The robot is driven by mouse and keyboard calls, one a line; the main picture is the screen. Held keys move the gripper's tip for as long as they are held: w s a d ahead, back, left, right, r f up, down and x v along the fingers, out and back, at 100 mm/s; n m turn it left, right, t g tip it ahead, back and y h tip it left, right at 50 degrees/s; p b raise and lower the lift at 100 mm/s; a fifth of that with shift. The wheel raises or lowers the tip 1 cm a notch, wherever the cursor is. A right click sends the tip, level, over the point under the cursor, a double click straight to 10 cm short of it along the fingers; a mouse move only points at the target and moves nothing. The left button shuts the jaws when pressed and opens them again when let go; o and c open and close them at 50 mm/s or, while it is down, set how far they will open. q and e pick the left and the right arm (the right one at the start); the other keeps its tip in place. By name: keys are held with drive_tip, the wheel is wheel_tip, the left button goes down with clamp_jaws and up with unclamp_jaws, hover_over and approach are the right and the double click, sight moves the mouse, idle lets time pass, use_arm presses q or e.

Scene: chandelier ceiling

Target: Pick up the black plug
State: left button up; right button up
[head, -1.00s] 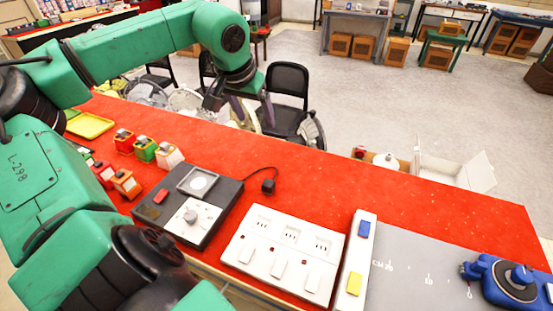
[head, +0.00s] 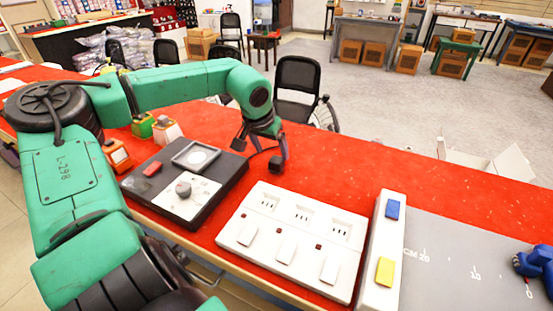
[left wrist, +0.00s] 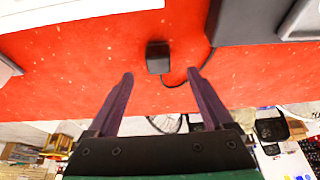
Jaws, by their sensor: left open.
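The black plug (head: 276,165) lies on the red tabletop (head: 375,160), between the black device and the white socket strip. In the left wrist view the plug (left wrist: 158,57) sits just beyond the fingertips, roughly midway between them, with its thin black cord curving to the right. My left gripper (head: 262,143) hangs over the table close to the plug. Its two dark fingers (left wrist: 161,76) are spread apart with nothing between them. My right gripper does not show.
The black device (head: 185,180) with a dial stands left of the plug. The white socket strip (head: 292,240) stands in front, with a white panel (head: 382,250) of blue and yellow switches to its right. A black chair (head: 297,85) stands behind the table. The tabletop right of the plug is clear.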

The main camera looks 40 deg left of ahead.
sight(276, 159)
use_arm(q)
drive_tip(key=x, duration=0.6)
drive_tip(key=shift+w+f, duration=0.25)
drive_tip(key=shift+w, duration=0.15)
drive_tip(key=shift+r, duration=0.1)
clamp_jaws()
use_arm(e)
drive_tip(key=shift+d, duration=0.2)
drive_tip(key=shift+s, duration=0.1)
